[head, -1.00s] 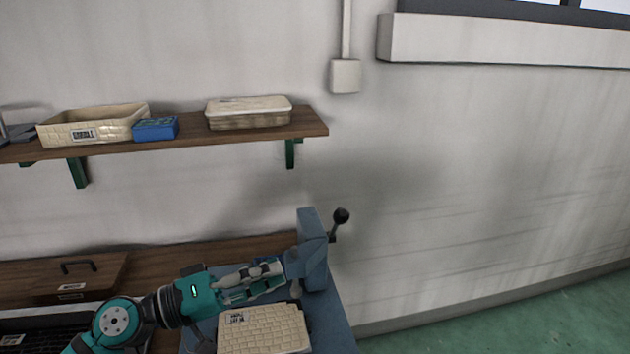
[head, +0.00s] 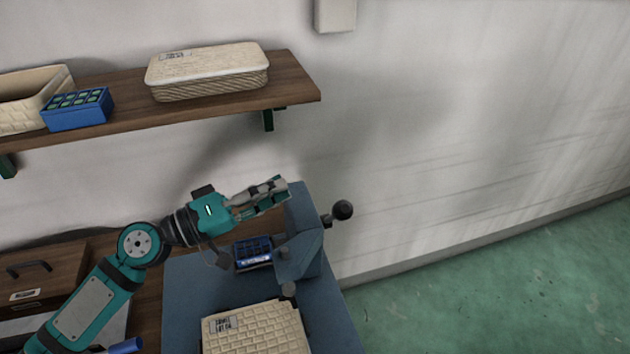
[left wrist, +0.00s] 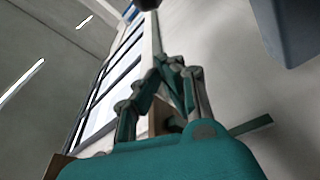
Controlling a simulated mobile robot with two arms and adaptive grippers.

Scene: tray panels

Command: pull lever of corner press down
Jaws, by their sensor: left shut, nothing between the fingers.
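The corner press (head: 303,245) is a blue-grey upright column with a head, standing on a blue-grey base plate. Its lever ends in a black ball knob (head: 342,210), which sticks out to the right of the column, near its top. My left gripper (head: 284,190) is shut and empty, at the upper left of the column; contact with it cannot be told. The column lies between the gripper and the knob. My right gripper is not in view.
A blue crate (head: 253,253) sits on the base plate left of the press head. A cream woven lidded box (head: 255,330) lies in front. A wooden shelf (head: 290,85) with a woven box (head: 207,72) and a blue box (head: 78,110) hangs above. Right of the press is open floor.

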